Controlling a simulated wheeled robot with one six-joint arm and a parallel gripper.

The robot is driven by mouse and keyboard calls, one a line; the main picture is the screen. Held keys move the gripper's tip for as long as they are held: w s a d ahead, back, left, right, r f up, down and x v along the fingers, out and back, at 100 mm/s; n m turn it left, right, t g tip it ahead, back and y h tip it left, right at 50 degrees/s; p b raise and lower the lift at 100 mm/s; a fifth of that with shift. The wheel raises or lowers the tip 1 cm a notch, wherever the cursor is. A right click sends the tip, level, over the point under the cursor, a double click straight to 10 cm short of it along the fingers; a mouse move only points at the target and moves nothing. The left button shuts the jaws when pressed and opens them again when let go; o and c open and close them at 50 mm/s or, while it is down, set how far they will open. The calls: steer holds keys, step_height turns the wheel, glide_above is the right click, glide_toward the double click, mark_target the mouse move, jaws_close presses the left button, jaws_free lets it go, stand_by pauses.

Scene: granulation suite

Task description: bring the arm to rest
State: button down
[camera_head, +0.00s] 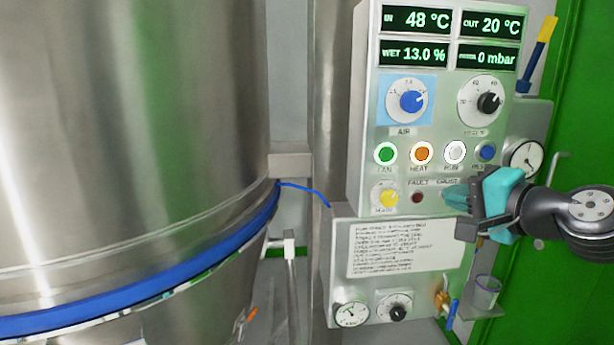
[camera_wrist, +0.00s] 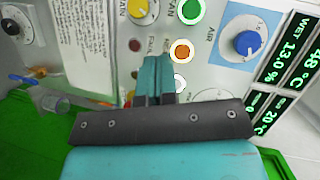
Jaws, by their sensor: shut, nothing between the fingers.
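My gripper (camera_head: 458,198) is at the right in the head view, in front of the lower right part of the control panel (camera_head: 440,112). Its teal fingers point left and are shut with nothing between them. In the wrist view the closed fingers (camera_wrist: 153,80) stand upright in the middle, with the panel behind them. My gripper hides part of the panel's lower right corner. I cannot tell whether the fingertips touch the panel.
A large steel vessel (camera_head: 130,110) with a blue band fills the left. Panel buttons, knobs and displays are close to my gripper. A gauge (camera_head: 525,157), a small cup (camera_head: 486,292) and a blue-handled valve (camera_head: 451,313) are near my arm. A green wall (camera_head: 585,100) stands behind.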

steer(key=s+a+f+n+g+y, duration=0.1)
steer(key=s+a+f+n+g, duration=0.1)
steer(key=s+a+n+g, duration=0.35)
steer(key=s+a+f+n+g+y, duration=0.1)
steer(key=s+a+f+n+g, duration=0.25)
steer(key=s+a+n, duration=0.35)
steer(key=s+d+n+g+h, duration=0.1)
steer(key=s+n+g+h, duration=0.2)
steer(key=s, duration=0.7)
steer(key=shift+s+d+f+n+g+h, duration=0.15)
steer(key=shift+f+n+g+h, duration=0.25)
steer(key=shift+n+g, duration=0.8)
